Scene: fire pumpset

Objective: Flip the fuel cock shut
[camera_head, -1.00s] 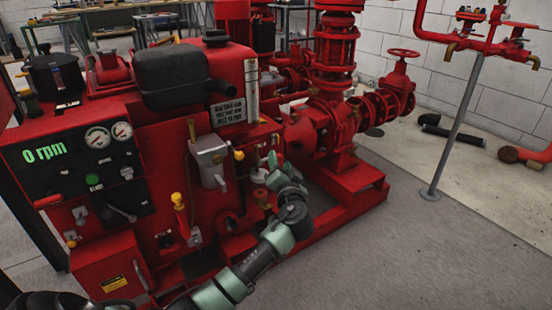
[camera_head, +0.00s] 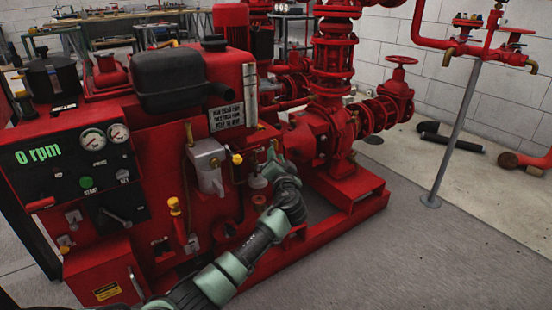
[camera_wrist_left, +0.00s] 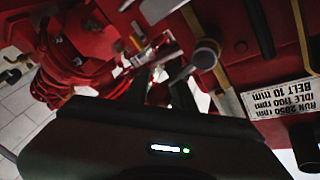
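The red engine pumpset (camera_head: 150,190) fills the left and middle of the head view. A yellow-tipped small handle (camera_head: 237,159), which may be the fuel cock, sits on its side, right of a grey canister (camera_head: 208,165). My left gripper (camera_head: 272,156) is beside the engine, just right of this handle; its fingertips are hard to make out there. In the left wrist view two dark fingers (camera_wrist_left: 160,88) stand apart with nothing clearly between them. A yellow-ended part (camera_wrist_left: 136,43) and a grey round-ended part (camera_wrist_left: 206,54) lie beyond the fingers. My right gripper is out of view.
A control panel (camera_head: 75,165) reads 0 rpm. Red pump pipework (camera_head: 335,90) rises behind my left arm. A grey post (camera_head: 455,130) stands at the right. The floor (camera_head: 400,250) in front is clear.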

